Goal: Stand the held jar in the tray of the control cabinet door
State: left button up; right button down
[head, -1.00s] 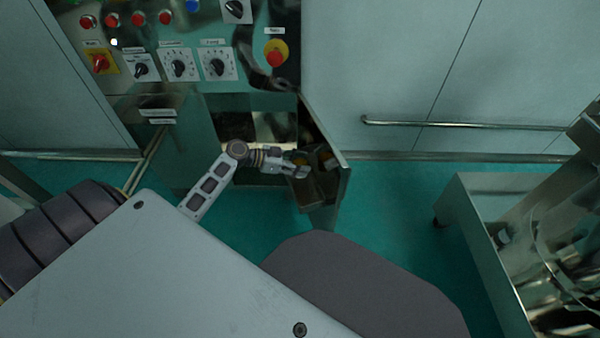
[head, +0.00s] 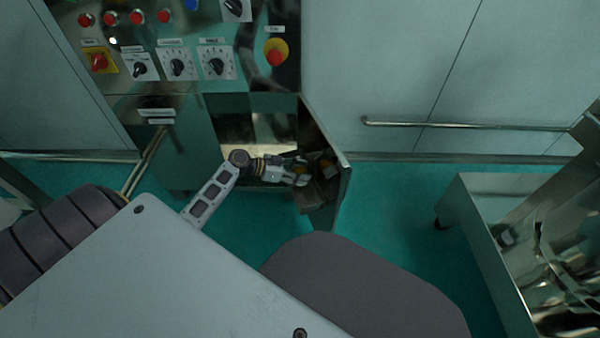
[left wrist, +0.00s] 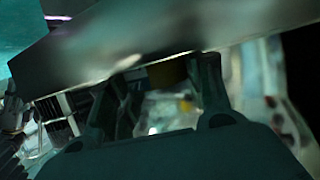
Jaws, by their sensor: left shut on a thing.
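My left gripper (head: 298,177) reaches from the left to the open control cabinet door (head: 342,188) in the head view. It is shut on a small jar (head: 301,166), of which only an orange-yellow part shows between the fingers. The tray (head: 318,196) sits on the inner side of the door, under and beside the gripper. Whether the jar touches the tray cannot be told. In the left wrist view the gripper fingers (left wrist: 160,95) show dark, and a blurred metal edge covers the upper part.
The control panel (head: 180,45) with knobs and red buttons is above the cabinet opening (head: 255,125). A wall rail (head: 465,125) runs to the right of the door. A steel machine (head: 500,235) stands at the right. Green floor lies between.

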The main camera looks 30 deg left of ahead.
pick_arm(q)
jog(key=shift+f, duration=0.1)
pick_arm(e)
jog(key=shift+f, duration=0.15)
pick_arm(q)
jog(key=o, duration=1.2)
jog(key=shift+c, duration=0.2)
jog(key=p+v, duration=0.3)
jog(key=v, duration=0.9)
pick_arm(e)
notch_tip(320, 180, up, 7)
jog(key=d+g+h, duration=0.1)
jog(key=shift+s+d+n, duration=0.2)
jog(key=shift+n, duration=0.2)
jog(key=shift+f, duration=0.1)
